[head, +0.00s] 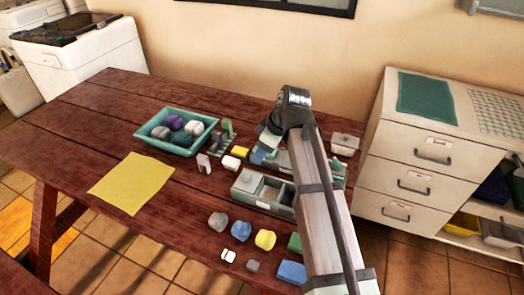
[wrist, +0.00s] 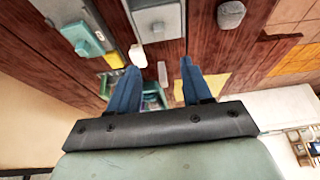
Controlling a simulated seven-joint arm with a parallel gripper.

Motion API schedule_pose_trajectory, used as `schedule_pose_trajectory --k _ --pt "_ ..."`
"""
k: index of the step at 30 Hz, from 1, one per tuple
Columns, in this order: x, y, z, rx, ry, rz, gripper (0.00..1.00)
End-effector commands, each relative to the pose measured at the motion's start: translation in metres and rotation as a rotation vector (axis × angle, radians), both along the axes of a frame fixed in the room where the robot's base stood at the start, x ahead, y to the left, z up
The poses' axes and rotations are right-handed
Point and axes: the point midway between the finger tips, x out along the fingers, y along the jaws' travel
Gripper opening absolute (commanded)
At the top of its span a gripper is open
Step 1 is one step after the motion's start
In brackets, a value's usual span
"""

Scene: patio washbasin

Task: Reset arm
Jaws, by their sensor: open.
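My gripper (wrist: 158,78) is open in the wrist view, its two blue fingers spread apart with nothing held between them. In the head view my arm reaches up from the lower right over the wooden table (head: 110,105), and its wrist is bent down above the table's right part. The fingers are hard to make out there among the small items. A grey divided box (head: 248,183) lies under and beside the arm, partly hidden by it.
A teal tray (head: 150,127) holds several rounded items. A yellow cloth (head: 132,183) lies at left. Several small blocks, including a yellow one (head: 265,240) and a blue one (head: 291,272), sit near the front edge. A white drawer cabinet (head: 428,152) stands at right.

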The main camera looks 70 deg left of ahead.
Motion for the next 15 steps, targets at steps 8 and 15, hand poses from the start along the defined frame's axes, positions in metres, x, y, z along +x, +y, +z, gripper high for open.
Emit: schedule_pose_trajectory --k 8,15 --pt "0.000 0.000 0.000 0.000 0.000 0.000 0.49" --pt "0.028 -0.013 -0.014 -0.016 0.001 -0.069 0.49"
